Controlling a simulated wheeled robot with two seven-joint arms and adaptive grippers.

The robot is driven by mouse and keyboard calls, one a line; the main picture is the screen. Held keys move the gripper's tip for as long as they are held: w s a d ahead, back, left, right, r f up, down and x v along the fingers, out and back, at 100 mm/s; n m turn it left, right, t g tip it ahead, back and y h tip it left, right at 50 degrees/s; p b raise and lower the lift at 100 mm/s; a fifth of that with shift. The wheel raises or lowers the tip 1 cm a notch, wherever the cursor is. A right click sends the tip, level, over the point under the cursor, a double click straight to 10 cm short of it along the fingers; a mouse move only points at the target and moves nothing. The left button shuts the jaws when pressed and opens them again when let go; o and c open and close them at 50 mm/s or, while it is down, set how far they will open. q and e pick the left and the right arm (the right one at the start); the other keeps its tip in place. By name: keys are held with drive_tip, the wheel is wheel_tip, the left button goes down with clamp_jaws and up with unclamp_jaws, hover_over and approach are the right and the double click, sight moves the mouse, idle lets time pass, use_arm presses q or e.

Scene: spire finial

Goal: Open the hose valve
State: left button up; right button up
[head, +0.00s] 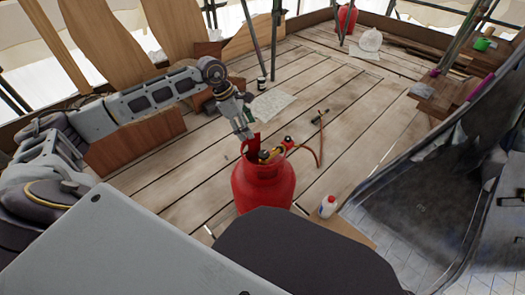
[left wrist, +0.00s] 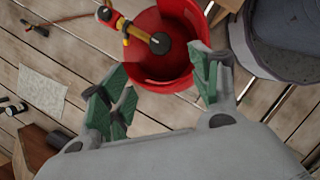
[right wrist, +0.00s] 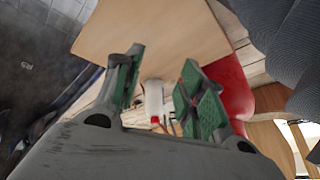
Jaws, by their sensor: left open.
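The red gas cylinder (head: 263,187) stands upright on the plank floor, with an open red collar around its top. A yellow valve fitting (head: 270,154) with a black round knob sits inside the collar; the left wrist view shows this knob (left wrist: 160,43) clearly. A red part (head: 288,142) joins the fitting to an orange-brown hose (head: 320,150). My left gripper (head: 245,132) is open and empty, just above the far left side of the collar; its fingers (left wrist: 160,75) point toward the cylinder top. My right gripper (right wrist: 160,85) shows only in its wrist view, fingers apart and empty.
A white bottle with a red cap (head: 328,206) stands right of the cylinder near a wooden board (right wrist: 150,30). A dark can (head: 262,83) and a paper sheet (head: 270,104) are behind. A large dark curved shell (head: 420,190) blocks the right. Floor beyond the cylinder is mostly clear.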

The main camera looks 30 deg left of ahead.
sight(263, 153)
use_arm(q)
drive_tip(key=b+x, duration=0.3)
drive_tip(key=x, duration=0.9)
drive_tip(key=shift+b, duration=0.4)
use_arm(e)
drive_tip(key=shift+m+t+y, duration=0.4)
drive_tip(key=shift+t+y, duration=0.1)
drive_tip(key=shift+t, duration=0.2)
drive_tip(key=f, duration=0.4)
drive_tip(key=a+f, duration=0.1)
drive_tip(key=f, duration=0.1)
drive_tip(key=shift+w+a+f, duration=0.1)
drive_tip(key=shift+f, duration=0.3)
use_arm(q)
drive_tip(key=shift+x, duration=0.95)
use_arm(e)
drive_tip(key=shift+a+f, duration=0.1)
drive_tip(key=shift+f, duration=0.1)
drive_tip(key=shift+w, duration=0.1)
use_arm(q)
drive_tip(key=shift+r, duration=0.1)
drive_tip(key=c, duration=1)
drive_tip(key=shift+c, duration=0.2)
